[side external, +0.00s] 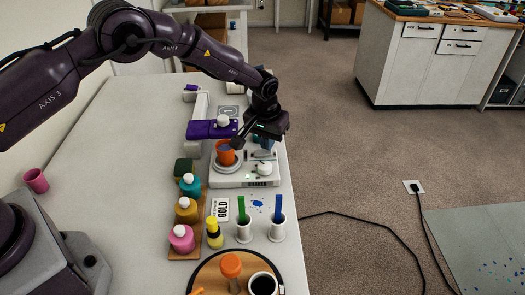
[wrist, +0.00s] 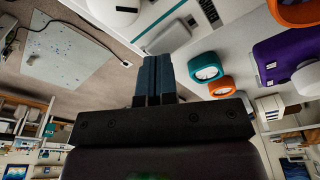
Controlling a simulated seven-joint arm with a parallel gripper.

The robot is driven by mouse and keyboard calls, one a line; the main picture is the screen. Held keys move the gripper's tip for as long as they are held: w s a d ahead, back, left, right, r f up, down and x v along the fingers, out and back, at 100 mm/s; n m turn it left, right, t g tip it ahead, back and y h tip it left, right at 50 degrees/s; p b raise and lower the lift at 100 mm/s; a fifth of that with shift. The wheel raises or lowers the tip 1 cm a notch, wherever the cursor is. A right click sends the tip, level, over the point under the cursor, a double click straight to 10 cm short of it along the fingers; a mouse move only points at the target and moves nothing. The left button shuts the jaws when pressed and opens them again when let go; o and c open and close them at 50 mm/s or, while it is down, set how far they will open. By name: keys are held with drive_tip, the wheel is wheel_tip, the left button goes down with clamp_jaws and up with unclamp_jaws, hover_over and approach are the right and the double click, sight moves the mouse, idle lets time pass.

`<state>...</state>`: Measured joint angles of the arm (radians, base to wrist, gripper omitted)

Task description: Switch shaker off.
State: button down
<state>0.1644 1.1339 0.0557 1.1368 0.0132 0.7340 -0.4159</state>
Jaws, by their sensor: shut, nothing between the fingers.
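The shaker (side external: 245,182) is a low white box labelled SHAKER near the table's right edge in the side view. An orange cup (side external: 226,152) stands on its round platform. A white round knob (side external: 264,169) sits on its right part, and a white round part also shows at the top of the wrist view (wrist: 115,8). My gripper (side external: 236,144) is over the far side of the shaker, beside the cup. In the wrist view its two dark fingers (wrist: 157,62) are together and hold nothing, with a grey slab (wrist: 167,38) just beyond the tips. Contact cannot be told.
A purple-armed stand (side external: 212,129) is just behind the shaker. Colour bottles (side external: 186,210) line a wooden strip at left. Two white holders (side external: 244,232) with green and blue sticks stand in front. A round board (side external: 215,270) is nearest. The table's left half is mostly clear.

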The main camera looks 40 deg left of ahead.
drive_tip(key=shift+r, duration=2.85)
drive_tip(key=shift+s+f, duration=0.15)
drive_tip(key=shift+s, duration=0.05)
drive_tip(key=shift+s+a+f+m+g, duration=0.15)
drive_tip(key=shift+s+f+m+g, duration=0.45)
drive_tip(key=shift+s, duration=0.4)
drive_tip(key=shift+s+a+r, duration=0.1)
drive_tip(key=shift+s+r, duration=0.1)
drive_tip(key=shift+s, duration=0.3)
drive_tip(key=shift+s+a+r, duration=0.1)
drive_tip(key=shift+s+r, duration=0.05)
drive_tip(key=shift+s, duration=0.3)
drive_tip(key=s+a+r+m+t, duration=0.1)
drive_tip(key=s+a+r+t, duration=0.1)
drive_tip(key=s+r, duration=1)
drive_tip(key=s+a+r+t, duration=0.3)
drive_tip(key=s+r, duration=1)
drive_tip(key=s, duration=0.6)
drive_tip(key=shift+a+m, duration=0.35)
drive_tip(key=shift+m, duration=0.05)
